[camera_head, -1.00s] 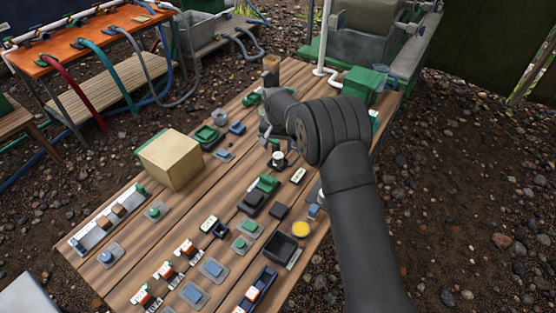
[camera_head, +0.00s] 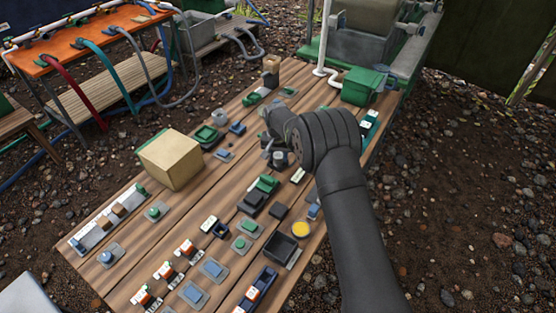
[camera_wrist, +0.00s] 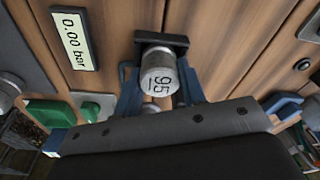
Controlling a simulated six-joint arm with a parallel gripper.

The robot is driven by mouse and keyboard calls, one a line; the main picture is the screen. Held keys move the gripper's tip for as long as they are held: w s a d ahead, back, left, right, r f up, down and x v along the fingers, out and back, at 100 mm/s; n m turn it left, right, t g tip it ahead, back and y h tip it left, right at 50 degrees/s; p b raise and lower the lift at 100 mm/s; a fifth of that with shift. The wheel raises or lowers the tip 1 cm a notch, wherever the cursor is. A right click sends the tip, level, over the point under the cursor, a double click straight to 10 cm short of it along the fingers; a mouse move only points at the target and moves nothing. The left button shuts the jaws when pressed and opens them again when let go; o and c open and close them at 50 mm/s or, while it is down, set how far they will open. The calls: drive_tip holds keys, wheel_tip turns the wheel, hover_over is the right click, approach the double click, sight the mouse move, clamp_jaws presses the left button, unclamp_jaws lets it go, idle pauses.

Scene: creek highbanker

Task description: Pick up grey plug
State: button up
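A grey cylinder with dark markings on its end, which looks like the grey plug (camera_wrist: 159,78), shows at the middle of the wrist view, in front of a black square part. My gripper (camera_wrist: 160,88) has one blue finger on each side of it, close to its wall. I cannot tell whether the fingers touch it. In the head view a small grey cylinder (camera_head: 280,159) stands on the wooden table just below my gripper (camera_head: 269,146). The fingers are small and partly hidden there.
A cardboard-coloured box (camera_head: 171,160) stands left on the table. A green block (camera_head: 266,183), a black tray (camera_head: 280,248) and a yellow disc (camera_head: 300,229) lie nearer. A green box (camera_head: 363,86) stands at the back right. In the wrist view a pressure display (camera_wrist: 75,38) is at upper left.

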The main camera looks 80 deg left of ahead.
drive_tip(key=c, duration=0.3)
